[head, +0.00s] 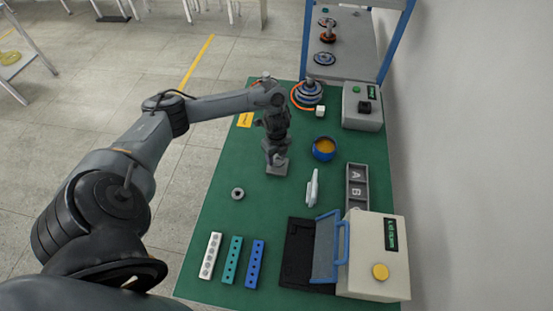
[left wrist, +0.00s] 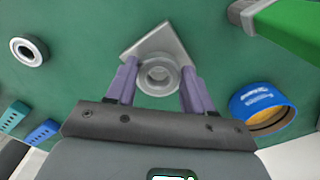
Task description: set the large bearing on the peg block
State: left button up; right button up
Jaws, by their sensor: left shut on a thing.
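My left gripper (head: 276,153) is over the middle of the green table and points down. In the left wrist view its two purple fingers (left wrist: 158,88) are shut on a grey ring-shaped bearing (left wrist: 158,75), one finger on each side. The grey peg block (head: 277,168) is directly below; its flat corner shows past the bearing in the left wrist view (left wrist: 151,43). I cannot tell whether the bearing rests on the block or sits just above it, and the peg itself is hard to make out. My right gripper is not in view.
Another bearing (head: 237,193) lies loose on the table (head: 220,225). Strips with holes (head: 232,260) and a machine (head: 374,258) occupy the front.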

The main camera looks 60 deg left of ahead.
pick_arm(q)
jog(key=shift+f, duration=0.9)
jog(key=shift+f, duration=0.1)
jog(key=o, duration=1.1)
notch_tip(320, 180, up, 12)
jog(key=p, duration=0.4)
jog(key=shift+p, duration=0.35)
